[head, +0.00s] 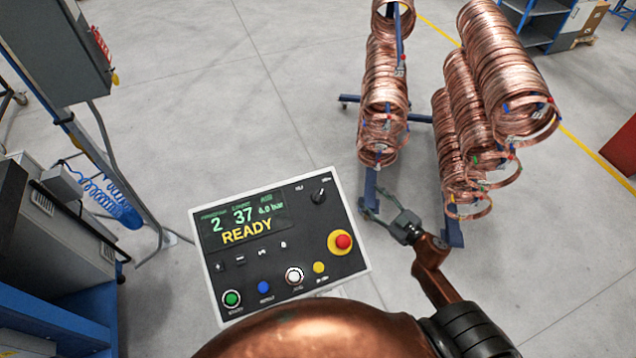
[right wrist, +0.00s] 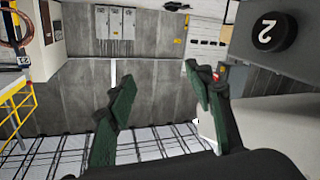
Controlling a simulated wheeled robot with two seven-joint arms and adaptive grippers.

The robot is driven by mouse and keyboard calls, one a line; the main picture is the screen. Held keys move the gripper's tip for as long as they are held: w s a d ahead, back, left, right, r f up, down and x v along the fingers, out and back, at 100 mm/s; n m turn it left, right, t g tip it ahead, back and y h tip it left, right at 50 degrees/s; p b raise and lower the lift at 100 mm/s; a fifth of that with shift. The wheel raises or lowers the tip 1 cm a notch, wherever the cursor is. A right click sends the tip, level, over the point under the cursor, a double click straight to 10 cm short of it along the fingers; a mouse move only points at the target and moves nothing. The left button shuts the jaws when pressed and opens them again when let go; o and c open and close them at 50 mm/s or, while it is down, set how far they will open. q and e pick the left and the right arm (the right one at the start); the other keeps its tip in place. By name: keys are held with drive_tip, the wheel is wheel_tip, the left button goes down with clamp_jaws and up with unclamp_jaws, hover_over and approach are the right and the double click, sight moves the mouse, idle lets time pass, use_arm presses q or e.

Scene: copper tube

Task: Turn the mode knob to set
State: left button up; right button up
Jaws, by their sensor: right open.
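The control panel (head: 352,262) is tilted in the middle of the head view, with a black face in a pale frame. The mode knob (head: 318,196) is small and black, near the panel's top right corner. Its light pointer mark seems to aim up and right; the small labels around it are too blurred to read. My right gripper (head: 369,200) is open and empty, to the right of the knob and apart from it, just off the panel's right edge. Its spread green-padded fingers show in the right wrist view (right wrist: 160,77). My left gripper is not in view.
The panel has a display (head: 243,222) reading READY, a red emergency button (head: 343,241) on yellow below the knob, and several coloured buttons. Copper coils (head: 383,85) hang on blue racks behind my right gripper. A black disc marked 2 (right wrist: 277,32) shows in the right wrist view.

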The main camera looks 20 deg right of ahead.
drive_tip(key=s+a+r+n+y+p, duration=0.1)
drive_tip(key=a+r+n+y+p, duration=0.35)
drive_tip(key=r, duration=1.05)
drive_tip(key=g+y+b, duration=0.1)
drive_tip(key=g+y, duration=0.1)
drive_tip(key=y, duration=0.1)
approach(317, 195)
drive_tip(key=shift+x, duration=1.2)
drive_tip(key=p+x, duration=0.1)
drive_tip(key=x, duration=0.5)
drive_tip(key=shift+w+a+r+p, duration=0.1)
drive_tip(key=shift+w+a+p, duration=0.15)
drive_tip(key=shift+w+p, duration=0.15)
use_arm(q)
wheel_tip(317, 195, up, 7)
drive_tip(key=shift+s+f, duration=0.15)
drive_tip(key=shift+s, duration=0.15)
use_arm(e)
drive_tip(key=shift+w+a, duration=0.2)
drive_tip(key=shift+w, duration=0.05)
drive_tip(key=shift+c, duration=0.3)
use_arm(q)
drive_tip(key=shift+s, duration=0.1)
use_arm(e)
drive_tip(key=shift+g, duration=0.3)
drive_tip(key=c, duration=1.1)
